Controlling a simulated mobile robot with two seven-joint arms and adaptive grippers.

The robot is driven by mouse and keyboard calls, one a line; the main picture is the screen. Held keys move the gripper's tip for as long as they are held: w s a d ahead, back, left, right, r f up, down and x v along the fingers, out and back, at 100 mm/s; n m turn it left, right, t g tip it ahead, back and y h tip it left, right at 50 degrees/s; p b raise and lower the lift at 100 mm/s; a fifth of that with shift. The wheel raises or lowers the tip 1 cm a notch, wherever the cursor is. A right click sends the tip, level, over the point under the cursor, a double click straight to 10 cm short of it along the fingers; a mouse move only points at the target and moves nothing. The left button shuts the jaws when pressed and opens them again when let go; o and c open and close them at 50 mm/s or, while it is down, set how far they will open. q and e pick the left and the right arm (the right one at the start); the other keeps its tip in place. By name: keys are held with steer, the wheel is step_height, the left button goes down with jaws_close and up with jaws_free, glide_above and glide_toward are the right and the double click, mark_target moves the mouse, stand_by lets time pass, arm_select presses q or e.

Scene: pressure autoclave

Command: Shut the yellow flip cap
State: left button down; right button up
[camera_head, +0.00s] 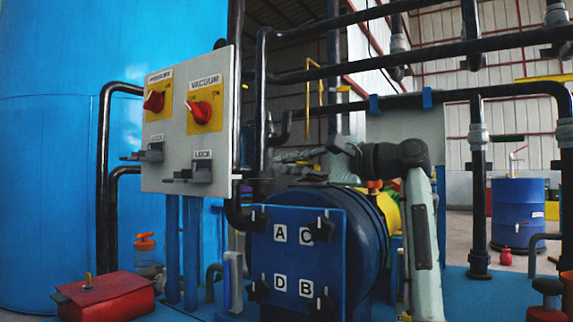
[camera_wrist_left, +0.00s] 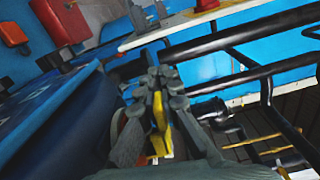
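My left gripper (camera_head: 284,156) is above the blue pressure vessel (camera_head: 365,225) in the head view, just right of the control panel. Its fingers also show in the left wrist view (camera_wrist_left: 163,76), close together. Yellow parts (camera_wrist_left: 159,112) show between and below the fingers there; I cannot tell whether they are the flip cap or whether the fingers touch them. A small yellow bit (camera_head: 307,163) shows by the gripper in the head view. The arm and fingers hide much of this area. My right gripper is not in view.
The grey panel (camera_head: 188,125) with two red knobs and lock levers stands close left of the gripper. Black pipes (camera_head: 430,52) run above and behind it. The square blue door (camera_head: 295,260) has black knobs. A red box (camera_head: 105,298) sits lower left.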

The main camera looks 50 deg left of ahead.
arm_select(q)
steer(key=c, duration=2.2)
jaws_free()
steer(key=o, duration=0.5)
steer(key=shift+r, duration=0.1)
